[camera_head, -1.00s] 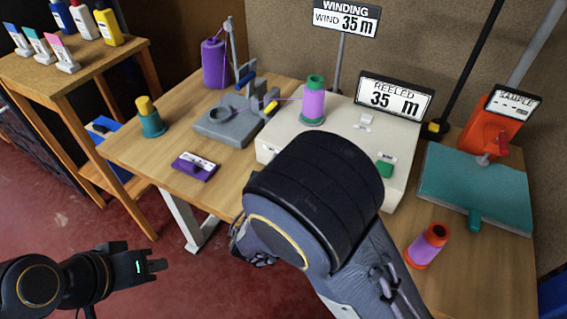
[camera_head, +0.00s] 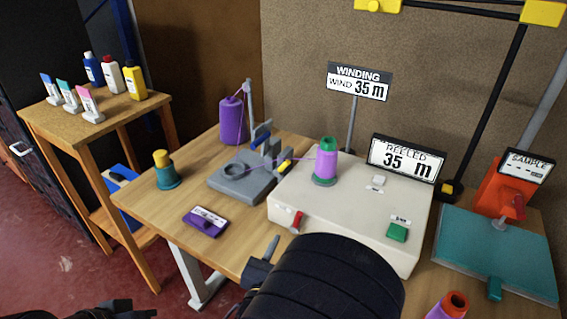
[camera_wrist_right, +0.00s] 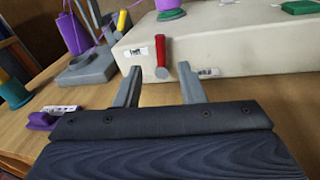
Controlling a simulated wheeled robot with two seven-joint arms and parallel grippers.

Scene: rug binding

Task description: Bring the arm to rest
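My right arm comes up from the bottom middle of the head view, and its right gripper (camera_head: 262,262) is at the front edge of the table. In the right wrist view the right gripper (camera_wrist_right: 160,85) has its two grey fingers spread apart with nothing between them. Beyond the fingertips stands the cream winding machine (camera_wrist_right: 225,40) with a red-handled lever (camera_wrist_right: 161,60). My left arm shows only as a dark piece (camera_head: 112,310) at the bottom left of the head view; whether its fingers are open cannot be made out.
The wooden table (camera_head: 145,205) holds a purple spool wound on the cream machine (camera_head: 345,225), a grey guide stand (camera_head: 240,178), a teal and yellow cone (camera_head: 165,172), a purple label block (camera_head: 205,222) and a teal sample plate (camera_head: 495,255). A side shelf (camera_head: 60,118) stands left.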

